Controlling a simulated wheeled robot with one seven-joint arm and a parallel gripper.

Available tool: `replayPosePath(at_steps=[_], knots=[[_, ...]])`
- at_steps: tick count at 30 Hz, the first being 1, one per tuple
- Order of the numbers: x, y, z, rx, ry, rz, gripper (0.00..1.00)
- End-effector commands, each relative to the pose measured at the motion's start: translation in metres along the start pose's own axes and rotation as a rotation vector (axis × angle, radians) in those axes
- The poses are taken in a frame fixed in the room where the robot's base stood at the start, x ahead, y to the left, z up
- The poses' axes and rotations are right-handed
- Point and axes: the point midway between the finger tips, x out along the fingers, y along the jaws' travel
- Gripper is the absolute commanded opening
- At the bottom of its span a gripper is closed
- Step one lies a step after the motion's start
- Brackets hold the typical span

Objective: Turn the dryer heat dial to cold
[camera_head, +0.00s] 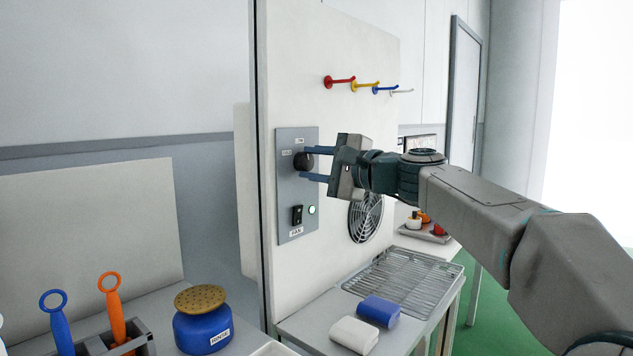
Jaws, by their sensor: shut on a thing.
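The dryer heat dial (302,162) is a dark round knob on a grey control panel (284,205) fixed to a white upright board. Small labels sit around the dial, too small to read with certainty. My gripper (304,164) reaches in from the right, with its two blue fingers above and below the dial. It is shut on the dial. The dial's pointer mark cannot be made out, so its setting is unclear.
A round fan grille (366,216) and coloured hooks (352,84) are on the same board. Below stand a wire rack (410,275), a blue block (378,310) and a white block (353,335). At left are a blue pot (203,325) and two ring-handled tools (112,305).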

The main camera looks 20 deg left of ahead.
Motion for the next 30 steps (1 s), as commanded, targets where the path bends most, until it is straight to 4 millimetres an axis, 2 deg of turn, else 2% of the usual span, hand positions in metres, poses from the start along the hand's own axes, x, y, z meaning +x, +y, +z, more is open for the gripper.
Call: replayPosePath(at_steps=[2, 18, 30], knots=[[0.0007, 0.0052, 0.0001, -0.074, -0.004, 0.0, 0.1], [0.0007, 0.0031, 0.0005, -0.563, -0.005, 0.0, 0.1], [0.0009, 0.001, 0.0015, -0.78, -0.006, 0.001, 0.1]])
